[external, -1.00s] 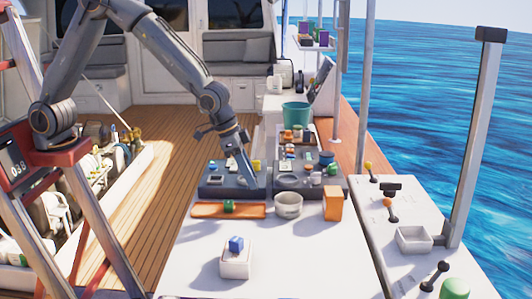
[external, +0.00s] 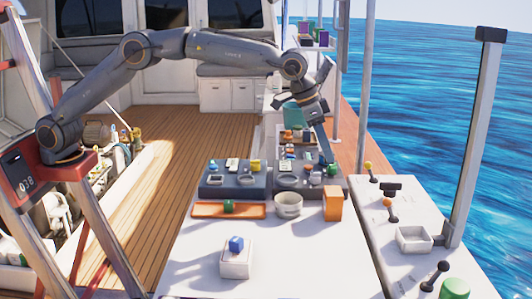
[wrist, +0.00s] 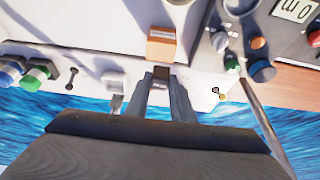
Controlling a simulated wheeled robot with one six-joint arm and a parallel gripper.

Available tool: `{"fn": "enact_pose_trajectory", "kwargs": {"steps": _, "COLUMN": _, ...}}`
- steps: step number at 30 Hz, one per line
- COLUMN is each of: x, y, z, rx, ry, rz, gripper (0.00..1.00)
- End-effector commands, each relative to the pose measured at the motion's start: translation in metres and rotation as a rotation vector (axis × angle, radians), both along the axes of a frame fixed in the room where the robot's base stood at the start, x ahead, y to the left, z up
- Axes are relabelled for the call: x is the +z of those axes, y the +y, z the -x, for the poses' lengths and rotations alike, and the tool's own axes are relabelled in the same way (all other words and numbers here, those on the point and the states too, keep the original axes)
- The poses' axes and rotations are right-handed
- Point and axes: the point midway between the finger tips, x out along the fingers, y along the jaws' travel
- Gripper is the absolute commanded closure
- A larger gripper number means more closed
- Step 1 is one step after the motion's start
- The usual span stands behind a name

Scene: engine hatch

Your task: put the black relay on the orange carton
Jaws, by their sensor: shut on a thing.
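The orange carton (external: 333,204) stands upright on the white table at the right end of the row, by the table's right edge. It also shows in the wrist view (wrist: 161,46), just beyond the fingertips. My gripper (external: 328,160) points down above and behind the carton, over the right dark tray. In the wrist view my gripper (wrist: 160,84) is shut on the black relay (wrist: 160,74), a small dark block between the fingertips. The relay is apart from the carton in the picture. In the external view I cannot make out the relay clearly.
Two dark trays (external: 210,191) with small parts stand behind the carton. A white bowl (external: 289,206), an orange tray (external: 195,210) and a white box (external: 236,268) with a blue block stand left of it. A teal bucket (external: 292,118) stands farther back. The front table is mostly clear.

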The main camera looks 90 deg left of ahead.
Motion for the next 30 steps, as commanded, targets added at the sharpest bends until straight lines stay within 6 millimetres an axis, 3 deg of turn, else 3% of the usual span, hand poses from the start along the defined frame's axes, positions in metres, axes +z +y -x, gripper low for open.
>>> {"fn": "enact_pose_trajectory", "kwargs": {"steps": 4, "x": 0.008, "y": -0.001, "z": -0.016, "rx": -0.005, "ry": -0.003, "rz": 0.003, "gripper": 1.00}}
{"fn": "enact_pose_trajectory", "kwargs": {"steps": 10, "x": 0.008, "y": -0.001, "z": -0.022, "rx": -0.006, "ry": 0.001, "rz": 0.005, "gripper": 1.00}}
{"fn": "enact_pose_trajectory", "kwargs": {"steps": 18, "x": -0.035, "y": -0.001, "z": -0.021, "rx": -0.007, "ry": 0.003, "rz": 0.005, "gripper": 1.00}}
{"fn": "enact_pose_trajectory", "kwargs": {"steps": 30, "x": -0.076, "y": -0.001, "z": -0.021, "rx": -0.006, "ry": 0.002, "rz": 0.005, "gripper": 1.00}}
